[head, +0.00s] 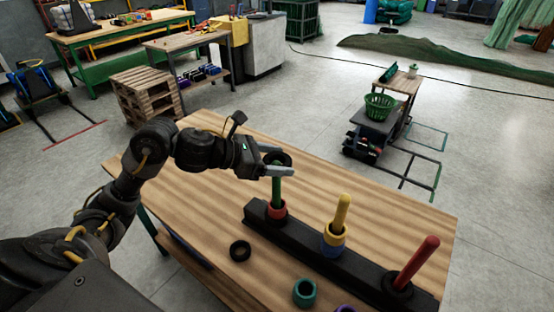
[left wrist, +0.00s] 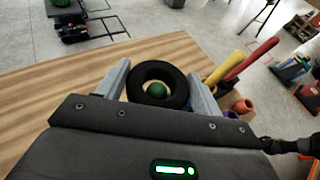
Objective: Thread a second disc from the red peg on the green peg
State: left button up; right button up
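My left gripper (head: 277,169) is shut on a black disc (head: 283,157) and holds it level at the top of the green peg (head: 277,190). In the left wrist view the disc (left wrist: 134,92) sits between both fingers, and the green peg's rounded tip (left wrist: 157,90) shows through its hole. I cannot tell whether the tip is inside the hole or just below it. A red disc (head: 277,210) is around the green peg's base. The red peg (head: 416,261) leans in the picture at the rack's right end, with a black disc (head: 397,284) around its base.
A black disc (head: 240,250), a teal disc (head: 304,292) and a purple disc (head: 345,308) lie loose on the table in front of the black rack (head: 303,238).

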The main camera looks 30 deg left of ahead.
pick_arm(q)
jog(key=o, duration=0.4)
jog(key=shift+o, duration=0.2)
jog(key=shift+s+a+r, duration=0.1)
jog(key=shift+s+a, duration=0.3)
jog(key=shift+a, duration=0.05)
jog(key=b+v, duration=0.4)
jog(key=v, duration=0.5)
jog(key=shift+s+a+r, duration=0.15)
jog(key=shift+s+r, duration=0.1)
